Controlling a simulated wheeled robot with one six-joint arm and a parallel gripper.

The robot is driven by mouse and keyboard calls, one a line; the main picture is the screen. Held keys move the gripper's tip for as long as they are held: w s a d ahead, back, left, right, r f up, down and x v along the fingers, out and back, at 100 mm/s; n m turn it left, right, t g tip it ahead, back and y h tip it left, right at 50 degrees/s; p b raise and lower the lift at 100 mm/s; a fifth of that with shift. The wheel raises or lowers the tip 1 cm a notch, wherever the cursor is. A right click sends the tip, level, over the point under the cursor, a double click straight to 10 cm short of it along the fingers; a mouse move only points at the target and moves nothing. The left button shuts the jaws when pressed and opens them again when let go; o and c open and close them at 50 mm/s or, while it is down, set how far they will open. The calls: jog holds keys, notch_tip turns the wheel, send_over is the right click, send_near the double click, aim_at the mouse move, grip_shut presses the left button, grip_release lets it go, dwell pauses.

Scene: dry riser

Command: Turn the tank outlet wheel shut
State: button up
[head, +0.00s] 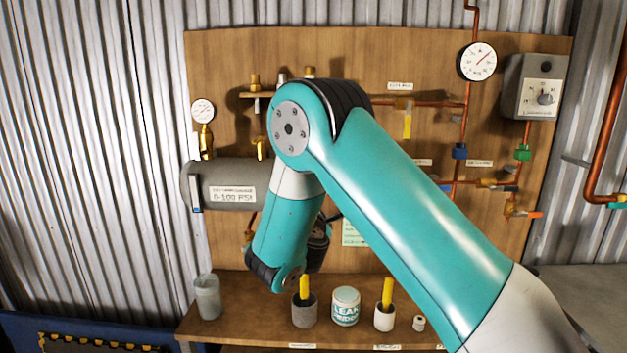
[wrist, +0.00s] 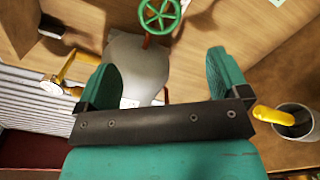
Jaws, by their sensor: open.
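A green spoked wheel (wrist: 160,15) on a short copper stem shows at the top of the wrist view, next to the grey tank (wrist: 135,62). In the head view the tank (head: 195,180) lies at the left of the wooden board, its right part behind my arm; I cannot make out the green wheel there. My gripper (wrist: 162,62) is open and empty in the wrist view, its two teal fingers apart. The wheel lies beyond the fingertips, roughly in line with the gap, and nothing touches it. In the head view my arm hides the fingers.
A cup with a yellow-handled tool (wrist: 292,122) is close to the right finger. On the shelf stand a grey cup (head: 305,312), a leak-labelled tub (head: 345,306) and a white cup (head: 384,317). Copper pipes, a gauge (head: 477,62) and a grey control box (head: 530,87) are at right.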

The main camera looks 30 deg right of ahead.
jog(key=shift+p+x, duration=2.85)
jog(key=shift+x, duration=3.25)
jog(key=shift+c, duration=0.3)
jog(key=c, duration=0.8)
jog(key=shift+f, duration=0.1)
jog(key=shift+c, duration=0.2)
